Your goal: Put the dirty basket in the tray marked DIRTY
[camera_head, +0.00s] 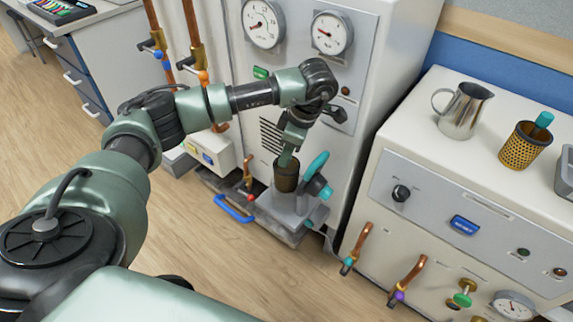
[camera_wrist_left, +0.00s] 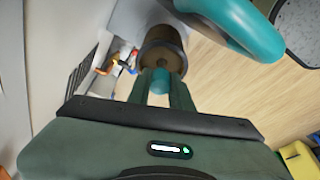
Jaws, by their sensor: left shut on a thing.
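The dark brown basket (camera_head: 286,181) is a small upright cup at a grey fixture with teal handles, in front of the white cabinet. In the left wrist view the basket (camera_wrist_left: 152,40) shows its round rim and dark inside, with a teal grip standing up from it. My left gripper (camera_head: 288,158) points down from above and is shut on this teal grip; its fingers also show in the left wrist view (camera_wrist_left: 160,84). I cannot tell whether the basket still touches the fixture. My right gripper is not in view. No DIRTY marking is legible.
A golden mesh basket (camera_head: 522,150) with a teal grip and a steel pitcher (camera_head: 464,111) stand on the white bench at right. A grey container (camera_head: 565,175) is cut off at the right edge. Copper pipes and valves (camera_head: 405,279) stick out of the bench front.

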